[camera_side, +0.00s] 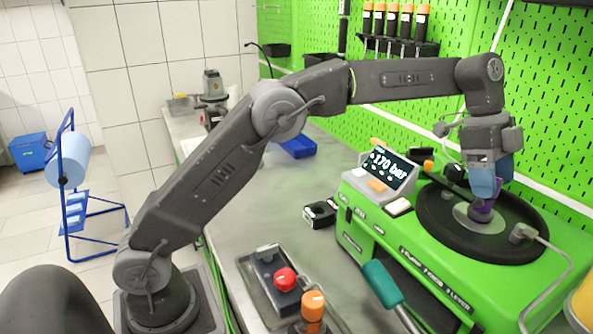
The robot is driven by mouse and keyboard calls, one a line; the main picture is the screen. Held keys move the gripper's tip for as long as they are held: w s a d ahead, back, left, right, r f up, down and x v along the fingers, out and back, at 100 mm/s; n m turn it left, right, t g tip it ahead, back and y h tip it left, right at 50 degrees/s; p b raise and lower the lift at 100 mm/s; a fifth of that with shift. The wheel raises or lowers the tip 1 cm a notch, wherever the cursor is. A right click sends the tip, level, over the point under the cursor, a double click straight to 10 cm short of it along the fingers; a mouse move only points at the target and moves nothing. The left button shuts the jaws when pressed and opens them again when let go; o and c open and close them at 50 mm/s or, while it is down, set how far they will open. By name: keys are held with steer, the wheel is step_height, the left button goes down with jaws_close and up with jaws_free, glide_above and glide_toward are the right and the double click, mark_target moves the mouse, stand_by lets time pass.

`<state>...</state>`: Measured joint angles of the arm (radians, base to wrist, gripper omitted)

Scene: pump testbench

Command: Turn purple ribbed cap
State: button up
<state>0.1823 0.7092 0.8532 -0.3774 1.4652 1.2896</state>
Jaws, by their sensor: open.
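The purple ribbed cap (481,213) sits upright at the centre of the round black plate on top of the green testbench. Only its lower part shows. My gripper (484,196) points down directly over the cap, with its blue fingers around or just above the cap's top. The fingers are open. I cannot tell from this view whether they touch the cap.
The green testbench (362,242) carries a display (388,167) reading "170 bar". A hose fitting (522,233) stands close to the right of the cap. A green-handled tool (383,284) and a red button box (284,280) are in front.

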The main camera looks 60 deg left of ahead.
steer(key=n+t, duration=0.1)
steer(key=n, duration=0.3)
steer(key=shift+n+t+y, duration=0.3)
steer(key=shift+n+t, duration=0.1)
steer(key=shift+a+r+n, duration=0.1)
steer(key=shift+r+n, duration=0.2)
steer(key=shift+n, duration=0.1)
steer(key=v, duration=1.3)
steer(key=s+a+n+t+y, duration=0.1)
steer(key=s+a+n, duration=0.3)
steer(key=s, duration=0.5)
steer(key=s+a+f+n+t+y, duration=0.1)
steer(key=s+a+f+n, duration=0.2)
steer(key=s+f, duration=0.2)
steer(key=s+a+f+n+t+y, duration=0.1)
steer(key=s+f, duration=0.5)
steer(key=s, duration=0.6)
steer(key=shift+s+a+f+n+y, duration=0.15)
steer(key=shift+s+a+n+y, duration=0.15)
steer(key=shift+a+n, duration=0.8)
steer(key=shift+a, duration=0.15)
